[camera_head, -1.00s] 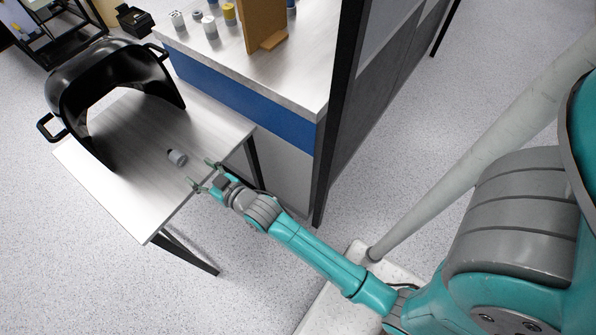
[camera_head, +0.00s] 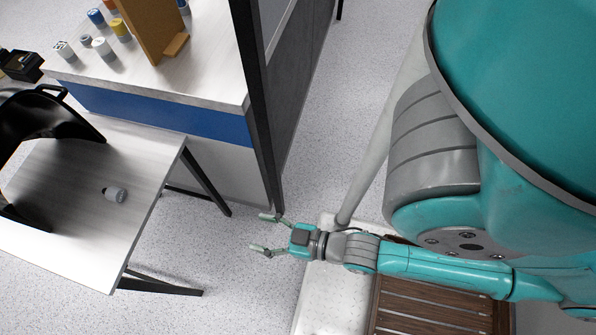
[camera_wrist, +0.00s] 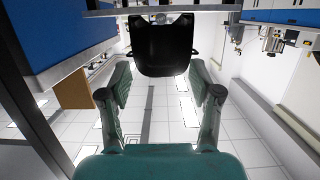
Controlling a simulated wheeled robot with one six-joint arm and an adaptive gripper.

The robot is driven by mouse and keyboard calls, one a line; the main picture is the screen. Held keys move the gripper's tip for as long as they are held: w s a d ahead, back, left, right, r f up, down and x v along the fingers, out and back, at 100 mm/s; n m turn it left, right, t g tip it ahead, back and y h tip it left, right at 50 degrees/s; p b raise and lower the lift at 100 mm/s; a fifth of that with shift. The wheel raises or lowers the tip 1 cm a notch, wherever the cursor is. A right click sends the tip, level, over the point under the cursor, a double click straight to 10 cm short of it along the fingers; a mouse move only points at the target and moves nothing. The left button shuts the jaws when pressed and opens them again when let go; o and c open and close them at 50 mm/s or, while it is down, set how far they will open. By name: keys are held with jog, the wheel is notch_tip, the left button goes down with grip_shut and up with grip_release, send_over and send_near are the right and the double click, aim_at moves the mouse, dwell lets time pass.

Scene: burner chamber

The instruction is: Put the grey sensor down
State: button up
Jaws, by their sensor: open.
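The small grey sensor (camera_head: 115,194) lies on its side on the light grey wooden table (camera_head: 75,250) at the left of the head view, apart from my gripper. My gripper (camera_head: 262,233) is open and empty, off the table's right side and above the floor. In the wrist view, both fingers of my gripper (camera_wrist: 160,85) are spread with nothing between them.
A workbench with a blue front (camera_head: 160,115) holds several small cylinders and a brown board (camera_head: 150,30). A dark post (camera_head: 262,110) stands near my gripper.

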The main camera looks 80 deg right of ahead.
jog(key=s+r, duration=0.7)
jog(key=s, duration=0.2)
jog(key=shift+s+g, duration=0.2)
jog(key=shift+g, duration=0.1)
jog(key=shift+r, duration=0.1)
dwell(0.7)
